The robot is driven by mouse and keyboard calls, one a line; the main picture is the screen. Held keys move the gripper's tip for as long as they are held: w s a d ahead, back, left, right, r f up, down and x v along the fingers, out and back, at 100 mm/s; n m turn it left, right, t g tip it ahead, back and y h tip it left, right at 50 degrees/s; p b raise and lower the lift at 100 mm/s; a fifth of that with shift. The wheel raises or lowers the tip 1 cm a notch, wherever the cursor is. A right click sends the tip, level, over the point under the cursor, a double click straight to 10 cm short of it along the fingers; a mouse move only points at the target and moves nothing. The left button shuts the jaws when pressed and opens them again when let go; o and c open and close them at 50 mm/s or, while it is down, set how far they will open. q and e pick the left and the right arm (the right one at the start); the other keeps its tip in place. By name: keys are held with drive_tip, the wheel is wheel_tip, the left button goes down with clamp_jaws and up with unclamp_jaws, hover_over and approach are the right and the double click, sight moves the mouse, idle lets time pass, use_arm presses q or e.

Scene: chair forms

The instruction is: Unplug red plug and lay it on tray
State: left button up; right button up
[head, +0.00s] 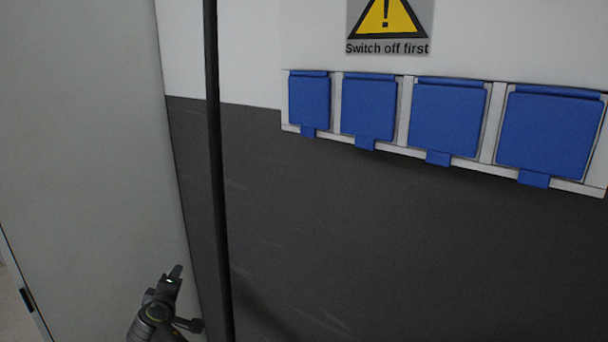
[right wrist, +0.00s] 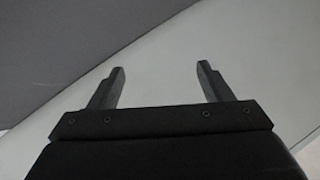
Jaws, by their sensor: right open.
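No red plug and no tray show in either view. In the head view a row of several sockets with shut blue covers (head: 447,118) runs along the wall at the upper right. My right gripper (head: 189,297) is at the lower left of the head view, well below and to the left of the sockets. In the right wrist view it (right wrist: 160,68) is open, with nothing between its fingers. My left gripper is not in view.
A thin black upright post (head: 216,170) stands just right of my gripper. A pale grey panel (head: 85,130) fills the left side. A yellow warning sign (head: 388,22), reading "Switch off first", is above the sockets. The dark lower wall (head: 400,255) is bare.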

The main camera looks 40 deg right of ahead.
wheel_tip(320, 180, up, 26)
drive_tip(key=a+m+t+h+p, duration=0.1)
drive_tip(key=a+m+h+p, duration=0.15)
drive_tip(key=h, duration=0.25)
drive_tip(key=s+r+m+g+h, duration=0.1)
drive_tip(key=s+r+m+h, duration=0.2)
drive_tip(key=r, duration=0.7)
drive_tip(key=s+r+m+h, duration=0.1)
drive_tip(key=s+r+m, duration=0.1)
drive_tip(key=s+r, duration=0.5)
drive_tip(key=s+a+r+m+g+p, duration=0.1)
drive_tip(key=s+r+m+g+p, duration=0.1)
drive_tip(key=s+r+m+g, duration=0.3)
drive_tip(key=s+r+m+g+h+p, duration=0.1)
drive_tip(key=s+r+m+g, duration=0.4)
drive_tip(key=s+r+m, duration=0.6)
drive_tip(key=s+r, duration=0.4)
drive_tip(key=s, duration=0.3)
drive_tip(key=s+r+p, duration=0.1)
drive_tip(key=s+r, duration=0.3)
drive_tip(key=s, duration=0.4)
drive_tip(key=shift+a+g, duration=0.4)
drive_tip(key=shift+r, duration=0.1)
drive_tip(key=shift+s, duration=0.1)
